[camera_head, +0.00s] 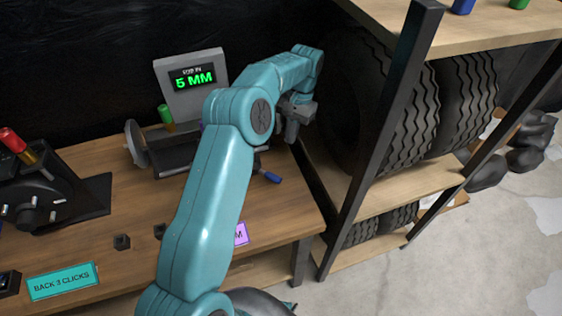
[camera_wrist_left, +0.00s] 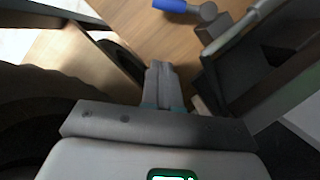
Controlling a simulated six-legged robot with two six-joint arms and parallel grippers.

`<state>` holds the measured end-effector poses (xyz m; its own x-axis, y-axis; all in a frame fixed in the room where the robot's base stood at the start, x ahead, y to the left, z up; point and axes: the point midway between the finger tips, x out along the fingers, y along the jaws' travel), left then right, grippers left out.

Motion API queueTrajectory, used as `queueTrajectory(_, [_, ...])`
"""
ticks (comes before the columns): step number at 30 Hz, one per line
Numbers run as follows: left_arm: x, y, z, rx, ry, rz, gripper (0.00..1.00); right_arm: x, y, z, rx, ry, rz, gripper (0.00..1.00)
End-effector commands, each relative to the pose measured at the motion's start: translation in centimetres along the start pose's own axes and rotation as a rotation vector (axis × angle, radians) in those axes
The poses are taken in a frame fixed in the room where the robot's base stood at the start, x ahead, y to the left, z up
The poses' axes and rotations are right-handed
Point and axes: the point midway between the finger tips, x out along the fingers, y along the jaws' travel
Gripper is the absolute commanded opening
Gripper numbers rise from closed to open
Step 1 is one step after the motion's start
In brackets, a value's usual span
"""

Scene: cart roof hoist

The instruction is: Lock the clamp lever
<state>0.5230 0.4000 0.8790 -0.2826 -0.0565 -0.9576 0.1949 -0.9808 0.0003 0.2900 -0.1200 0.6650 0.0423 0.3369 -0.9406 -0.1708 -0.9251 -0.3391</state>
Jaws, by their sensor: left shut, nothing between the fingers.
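A lever with a blue handle (camera_head: 268,177), which looks like the clamp lever, sticks out at the right front of the dark device (camera_head: 175,152) on the workbench. Its blue handle (camera_wrist_left: 175,6) is at the top of the left wrist view, joined to a grey pivot. My left gripper (camera_head: 291,138) is shut and empty, above the bench's right end, behind and right of the handle and apart from it. In the left wrist view its closed fingers (camera_wrist_left: 158,85) point toward the bench edge. My arm hides part of the device. My right gripper is not in view.
A rack with large tires (camera_head: 385,110) stands close to the right of my left gripper, with a dark post in front. A grey display (camera_head: 192,80) reading "5 MM" stands behind the device. A black crank unit (camera_head: 45,195) and a teal "BACK 3 CLICKS" label (camera_head: 62,282) are at left.

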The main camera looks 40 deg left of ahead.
Motion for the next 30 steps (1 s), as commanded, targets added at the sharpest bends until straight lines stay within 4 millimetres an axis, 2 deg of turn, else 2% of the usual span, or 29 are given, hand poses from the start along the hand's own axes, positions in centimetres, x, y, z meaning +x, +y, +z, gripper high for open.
queueTrajectory(1, [1.4,0.0,0.1,0.001,-0.006,0.0,0.0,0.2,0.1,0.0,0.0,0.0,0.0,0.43])
queueTrajectory(9, [6.9,0.1,0.3,0.001,-0.007,0.0,0.0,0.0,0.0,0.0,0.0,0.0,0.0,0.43])
queueTrajectory(18, [8.1,0.0,2.8,0.001,-0.007,0.0,0.0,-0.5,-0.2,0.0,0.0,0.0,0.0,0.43])
queueTrajectory(30, [8.4,0.0,3.2,0.001,-0.005,0.0,0.0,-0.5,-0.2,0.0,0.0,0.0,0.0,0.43])
